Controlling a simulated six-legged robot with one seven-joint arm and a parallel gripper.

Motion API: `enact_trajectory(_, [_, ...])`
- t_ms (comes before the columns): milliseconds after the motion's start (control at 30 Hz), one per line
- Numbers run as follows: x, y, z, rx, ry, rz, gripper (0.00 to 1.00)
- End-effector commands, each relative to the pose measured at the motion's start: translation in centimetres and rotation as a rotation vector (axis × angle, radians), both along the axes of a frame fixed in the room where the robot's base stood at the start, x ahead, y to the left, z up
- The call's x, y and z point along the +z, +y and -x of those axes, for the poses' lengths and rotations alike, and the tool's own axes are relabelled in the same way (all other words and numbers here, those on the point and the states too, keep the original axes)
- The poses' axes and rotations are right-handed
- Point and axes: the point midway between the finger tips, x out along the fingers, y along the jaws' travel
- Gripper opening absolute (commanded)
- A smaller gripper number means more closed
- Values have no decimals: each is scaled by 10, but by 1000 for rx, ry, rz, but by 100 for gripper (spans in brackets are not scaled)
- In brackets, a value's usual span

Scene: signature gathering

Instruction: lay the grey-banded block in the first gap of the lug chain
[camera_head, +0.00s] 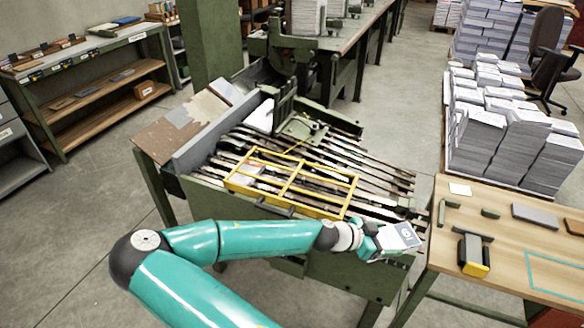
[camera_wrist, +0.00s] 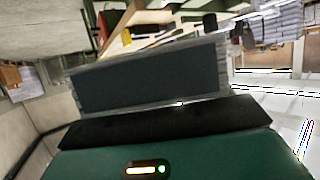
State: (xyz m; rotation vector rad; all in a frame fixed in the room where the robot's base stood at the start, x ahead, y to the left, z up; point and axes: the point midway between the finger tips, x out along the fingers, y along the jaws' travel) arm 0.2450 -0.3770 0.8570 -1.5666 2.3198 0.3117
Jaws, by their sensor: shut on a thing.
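My gripper (camera_head: 385,243) is shut on a pale block (camera_head: 402,235), held at the front right corner of the green machine. In the wrist view this block (camera_wrist: 150,78) fills the middle as a dark face with grey edges, just beyond the black finger (camera_wrist: 165,122). The lug chain (camera_head: 375,178) runs as dark slanting bars across the machine, left of and behind the gripper. The block is apart from the bars. I cannot tell which gap is the first, nor see both fingertips clearly.
A yellow frame guard (camera_head: 322,178) covers the front part of the chain, with a pale and red piece (camera_head: 240,172) under its left end. A wooden bench (camera_head: 500,270) on the right holds a grey block (camera_head: 535,215) and a yellow-and-black tool (camera_head: 474,255). Paper stacks (camera_head: 510,150) stand behind.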

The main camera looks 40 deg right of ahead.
Motion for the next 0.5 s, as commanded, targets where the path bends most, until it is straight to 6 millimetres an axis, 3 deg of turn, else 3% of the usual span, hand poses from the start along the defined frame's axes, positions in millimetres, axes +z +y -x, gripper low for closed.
enact_trajectory(367, [-22,115,-93,583,2,2,47])
enact_trajectory(500, [-33,165,-135,846,1,1,47])
